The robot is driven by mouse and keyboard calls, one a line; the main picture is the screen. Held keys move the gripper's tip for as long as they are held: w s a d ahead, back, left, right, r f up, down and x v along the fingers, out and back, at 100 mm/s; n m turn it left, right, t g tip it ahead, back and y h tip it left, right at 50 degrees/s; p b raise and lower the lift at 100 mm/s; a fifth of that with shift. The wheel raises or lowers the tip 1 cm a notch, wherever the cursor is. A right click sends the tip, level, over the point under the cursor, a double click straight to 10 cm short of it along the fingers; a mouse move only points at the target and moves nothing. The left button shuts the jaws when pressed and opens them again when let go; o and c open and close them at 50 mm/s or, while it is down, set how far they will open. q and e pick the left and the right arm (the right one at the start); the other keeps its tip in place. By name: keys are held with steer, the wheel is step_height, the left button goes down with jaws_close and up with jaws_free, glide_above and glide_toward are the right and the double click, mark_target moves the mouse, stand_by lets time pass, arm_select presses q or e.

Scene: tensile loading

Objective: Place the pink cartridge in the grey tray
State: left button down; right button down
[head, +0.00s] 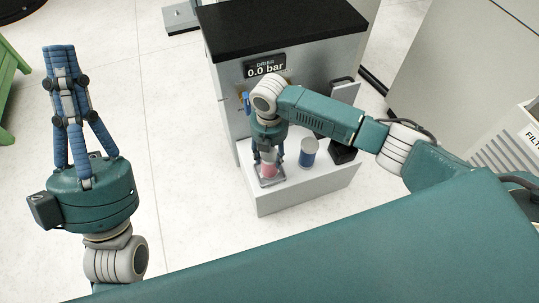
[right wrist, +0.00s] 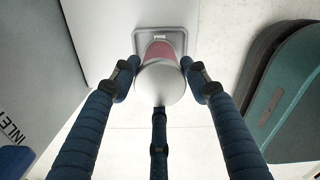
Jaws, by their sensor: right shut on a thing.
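The pink cartridge (head: 268,168) with its pale cap is upright at the grey tray (head: 264,183) on the white ledge of the drier. My right gripper (head: 268,156) is shut on the cartridge from above. In the right wrist view the fingers (right wrist: 160,82) close around its pale cap, and its pink side (right wrist: 162,50) shows against the tray (right wrist: 189,33). I cannot tell whether the cartridge's base touches the tray. My left gripper (head: 60,52) points up at the left, far from the drier, its fingers close together and empty.
A blue cartridge with a pale top (head: 307,153) stands on the ledge to the right of my right gripper. The drier (head: 228,98) with a 0.0 bar display (head: 265,67) rises behind. A black item (head: 342,152) is at the ledge's right. Open floor lies left.

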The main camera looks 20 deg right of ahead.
steer(key=shift+f, duration=0.1)
steer(key=c, duration=0.9)
jaws_free()
